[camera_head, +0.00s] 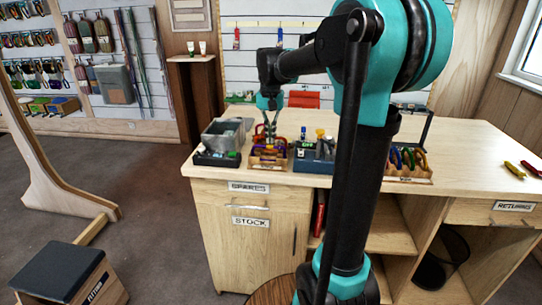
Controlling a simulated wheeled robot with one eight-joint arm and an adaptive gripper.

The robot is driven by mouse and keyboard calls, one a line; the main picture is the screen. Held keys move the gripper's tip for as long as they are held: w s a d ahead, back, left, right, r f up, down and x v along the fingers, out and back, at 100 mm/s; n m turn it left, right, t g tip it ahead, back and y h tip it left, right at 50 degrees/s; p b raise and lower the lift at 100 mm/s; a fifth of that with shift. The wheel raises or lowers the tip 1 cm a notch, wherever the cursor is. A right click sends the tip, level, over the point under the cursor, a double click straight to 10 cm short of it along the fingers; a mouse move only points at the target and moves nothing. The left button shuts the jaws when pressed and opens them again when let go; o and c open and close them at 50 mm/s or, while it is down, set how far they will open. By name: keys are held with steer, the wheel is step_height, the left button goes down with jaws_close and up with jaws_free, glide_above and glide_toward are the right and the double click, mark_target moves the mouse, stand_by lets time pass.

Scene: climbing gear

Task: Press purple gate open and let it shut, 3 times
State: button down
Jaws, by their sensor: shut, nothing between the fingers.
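My gripper (270,133) points down over the left part of the wooden counter, at a small wooden rack (268,162) of coloured carabiners. Its fingers look together, with nothing seen between them. A purple carabiner (258,149) seems to stand in this rack, just below and beside the fingertips, among others in red and yellow. It is too small to tell whether its gate is open or shut, or whether a fingertip touches it.
Left of the rack are a grey bin (222,134) and a dark tray (215,159). Right of it are a blue-grey box (313,160) and another carabiner rack (410,174). Loose carabiners (521,169) lie at the right end. The counter (468,157) is clear between.

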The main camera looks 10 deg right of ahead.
steer(key=shift+f, duration=1)
steer(key=shift+r, duration=3.55)
steer(key=shift+f, duration=2.1)
